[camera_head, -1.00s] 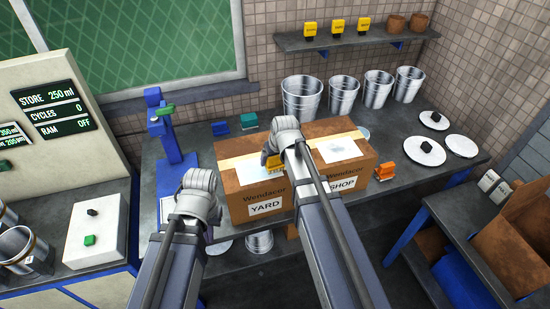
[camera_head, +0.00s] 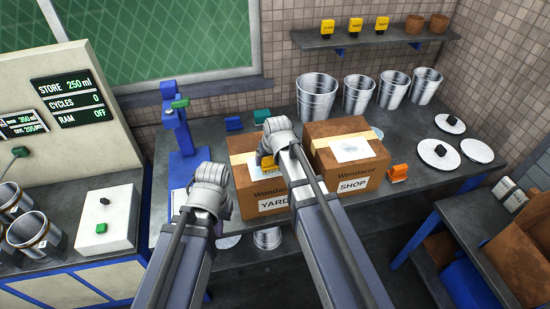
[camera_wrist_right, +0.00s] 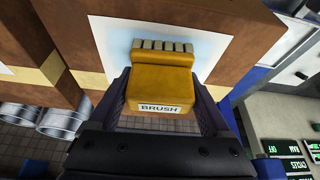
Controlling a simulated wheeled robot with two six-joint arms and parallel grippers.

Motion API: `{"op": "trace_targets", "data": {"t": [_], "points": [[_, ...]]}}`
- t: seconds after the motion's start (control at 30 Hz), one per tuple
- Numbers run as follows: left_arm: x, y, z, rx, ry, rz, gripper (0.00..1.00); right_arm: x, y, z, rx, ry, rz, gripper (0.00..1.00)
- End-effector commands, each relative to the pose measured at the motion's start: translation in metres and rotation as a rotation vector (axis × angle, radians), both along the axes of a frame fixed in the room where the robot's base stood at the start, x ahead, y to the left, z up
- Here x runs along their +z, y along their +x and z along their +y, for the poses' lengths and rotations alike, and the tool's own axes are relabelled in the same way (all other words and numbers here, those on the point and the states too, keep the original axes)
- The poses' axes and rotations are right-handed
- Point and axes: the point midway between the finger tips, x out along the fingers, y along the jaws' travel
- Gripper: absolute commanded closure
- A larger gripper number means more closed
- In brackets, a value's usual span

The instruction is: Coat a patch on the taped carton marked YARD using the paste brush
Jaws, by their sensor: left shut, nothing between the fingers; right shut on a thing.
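The YARD carton (camera_head: 240,182) is a brown taped box left of the SHOP carton (camera_head: 374,168). My right gripper (camera_head: 268,158) is shut on the yellow paste brush (camera_head: 267,165), over the YARD carton's top. In the right wrist view, the brush (camera_wrist_right: 160,80) is between the fingers of my right gripper (camera_wrist_right: 165,112), its bristles over a white patch (camera_wrist_right: 115,28) with bluish edges. I cannot tell whether the bristles touch it. My right arm hides part of the YARD carton. My left gripper (camera_head: 212,180) is shut and empty near its front left.
A blue stand (camera_head: 182,140) rises left of the cartons. Several metal pails (camera_head: 317,95) line the back of the bench. An orange block (camera_head: 398,172) sits right of the SHOP carton. White lids (camera_head: 438,153) lie at right. A shelf (camera_head: 380,40) holds yellow items and brown pots.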

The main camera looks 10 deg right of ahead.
Motion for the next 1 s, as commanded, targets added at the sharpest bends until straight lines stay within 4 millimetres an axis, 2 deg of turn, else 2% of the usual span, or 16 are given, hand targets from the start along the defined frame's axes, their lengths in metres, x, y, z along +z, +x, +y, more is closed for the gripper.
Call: {"op": "trace_targets", "data": {"t": [0.2,0.57,1.0], "points": [[0.001,0.000,0.000,0.000,0.000,0.000,1.00,0.001,-0.001,0.017,0.001,0.000,0.000,0.63],[0.000,0.000,0.000,0.000,0.000,0.000,1.00,0.001,-0.001,0.025,0.002,-0.001,-0.001,0.63],[-0.001,0.000,0.000,0.000,0.000,0.000,1.00,-0.001,-0.002,0.058,0.001,0.000,0.000,0.63]]}}
